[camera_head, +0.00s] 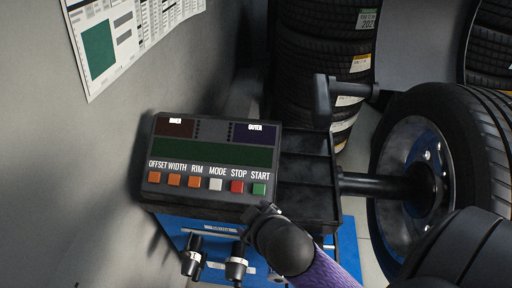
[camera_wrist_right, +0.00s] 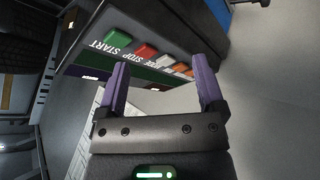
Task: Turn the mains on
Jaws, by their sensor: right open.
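The wheel balancer's control panel (camera_head: 213,160) shows a dark green display and a row of buttons. They are labelled OFFSET, WIDTH, RIM, MODE, STOP and START, with a red stop button (camera_head: 237,187) and a green start button (camera_head: 260,190). I cannot make out a marked mains switch. My right gripper (camera_wrist_right: 162,78) is open and empty, its purple fingers apart in front of the panel. The green start button (camera_wrist_right: 117,38) shows beyond them, upside down. In the head view my right wrist is at the panel's lower right corner and its fingers are hidden. My left gripper is not in view.
Two black knob-like parts with white collars (camera_head: 193,257) stand on the blue cabinet (camera_head: 215,228) below the panel. A mounted wheel (camera_head: 408,165) is on the shaft at right. Stacked tyres (camera_head: 322,60) stand behind. A grey wall (camera_head: 60,180) with a chart (camera_head: 100,45) is close at left.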

